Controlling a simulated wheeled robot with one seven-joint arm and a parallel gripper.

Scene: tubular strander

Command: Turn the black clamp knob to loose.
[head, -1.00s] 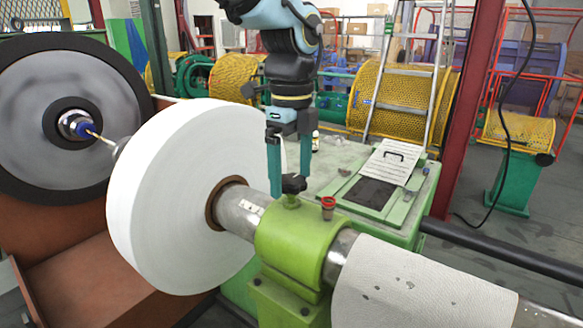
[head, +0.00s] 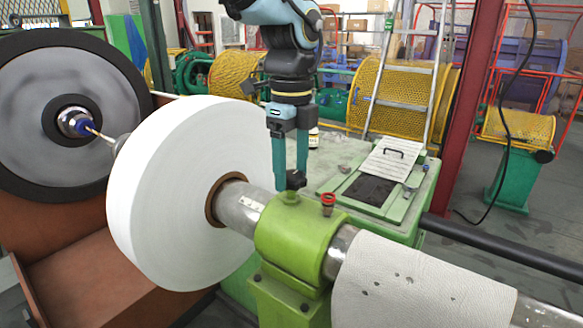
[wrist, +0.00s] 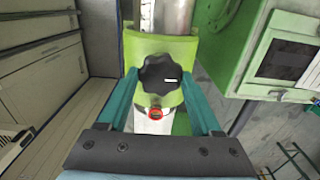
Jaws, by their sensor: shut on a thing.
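The black clamp knob (head: 295,179) sits on top of the green clamp block (head: 288,238), which is around the grey shaft (head: 238,208). My gripper (head: 290,184) points straight down at the knob, its teal fingers close together and shut on it. In the wrist view the lobed knob (wrist: 154,76) lies between the two fingertips of my gripper (wrist: 158,73). A short white mark on the knob points to the right there. The finger partly hides the knob in the head view.
A small red-topped fitting (head: 328,201) stands on the block close beside the knob. A large white roll (head: 170,195) is on the shaft to the left. A green cabinet (head: 410,205) stands behind to the right, and a pale wrapped roll (head: 420,290) is at the front right.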

